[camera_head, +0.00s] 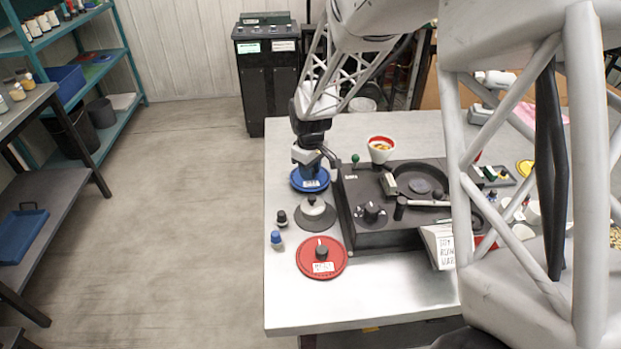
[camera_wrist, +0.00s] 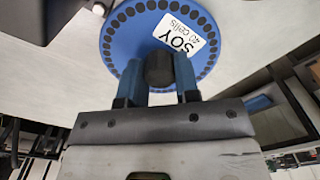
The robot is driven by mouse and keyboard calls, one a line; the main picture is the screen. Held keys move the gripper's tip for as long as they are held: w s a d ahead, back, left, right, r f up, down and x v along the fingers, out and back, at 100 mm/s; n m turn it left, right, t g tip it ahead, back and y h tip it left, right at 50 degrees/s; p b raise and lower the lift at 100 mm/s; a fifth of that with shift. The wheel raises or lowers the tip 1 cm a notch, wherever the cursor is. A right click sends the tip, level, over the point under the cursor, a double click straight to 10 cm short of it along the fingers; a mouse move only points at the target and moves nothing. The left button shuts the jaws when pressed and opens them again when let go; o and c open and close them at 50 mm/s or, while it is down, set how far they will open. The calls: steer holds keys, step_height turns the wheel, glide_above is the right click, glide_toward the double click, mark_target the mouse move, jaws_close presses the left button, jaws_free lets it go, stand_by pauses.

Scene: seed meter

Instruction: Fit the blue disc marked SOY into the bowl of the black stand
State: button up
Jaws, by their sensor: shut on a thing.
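The blue disc (camera_head: 312,184) lies at the back left of the table, left of the black stand. In the wrist view the blue disc (camera_wrist: 125,40) shows a white label reading SOY 40 cells and a ring of dark holes near its rim. My gripper (camera_head: 311,165) is over the disc, and in the wrist view its fingers (camera_wrist: 159,78) are shut on the disc's dark central knob. I cannot tell whether the disc touches the table. The black stand (camera_head: 375,238) has a round dark bowl (camera_head: 405,178) on its top; the bowl looks empty of any coloured disc.
A red disc (camera_head: 333,265) with a label lies at the front left.

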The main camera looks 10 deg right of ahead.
steer(key=shift+r, duration=0.85)
steer(key=shift+w, duration=0.1)
steer(key=w+d+r+m, duration=0.8)
steer(key=w+d+r, duration=0.5)
steer(key=w+r, duration=0.15)
steer(key=s+d, duration=0.4)
steer(key=s, duration=0.5)
steer(key=s+d+n, duration=0.1)
steer(key=s+d, duration=0.4)
steer(key=s, duration=0.5)
steer(key=s+d+n, duration=0.1)
steer(key=s+d, duration=0.3)
steer(key=s, duration=0.5)
steer(key=shift+s+d+f, duration=0.15)
steer(key=shift+d+f, duration=0.1)
steer(key=shift+f, duration=0.2)
steer(key=shift+f, duration=2.75)
